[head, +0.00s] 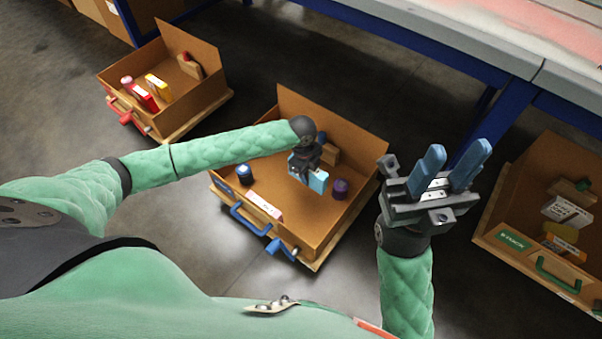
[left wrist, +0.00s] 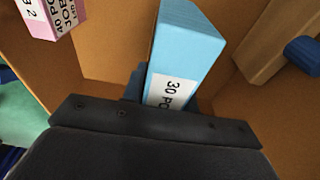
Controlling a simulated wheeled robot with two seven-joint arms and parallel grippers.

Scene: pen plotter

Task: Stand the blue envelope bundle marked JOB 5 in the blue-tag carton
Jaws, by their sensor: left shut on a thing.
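The light blue envelope bundle (head: 318,181) is in my left gripper (head: 306,165), inside the middle carton. This carton (head: 350,125) has a blue handle and a blue tag (head: 280,248) on its front. In the left wrist view the bundle (left wrist: 188,45) stands up from the jaws, with a white label partly reading "30 PO"; no JOB 5 mark is readable. My left gripper (left wrist: 165,95) is shut on it. Whether its lower end touches the carton floor is hidden. My right gripper (head: 450,168) is open and empty, right of the carton.
The middle carton also holds a dark blue round item (head: 244,174), a purple one (head: 340,188) and a wooden block (left wrist: 265,40). A red-handled carton (head: 185,105) stands left, a green-handled one (head: 490,225) right.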

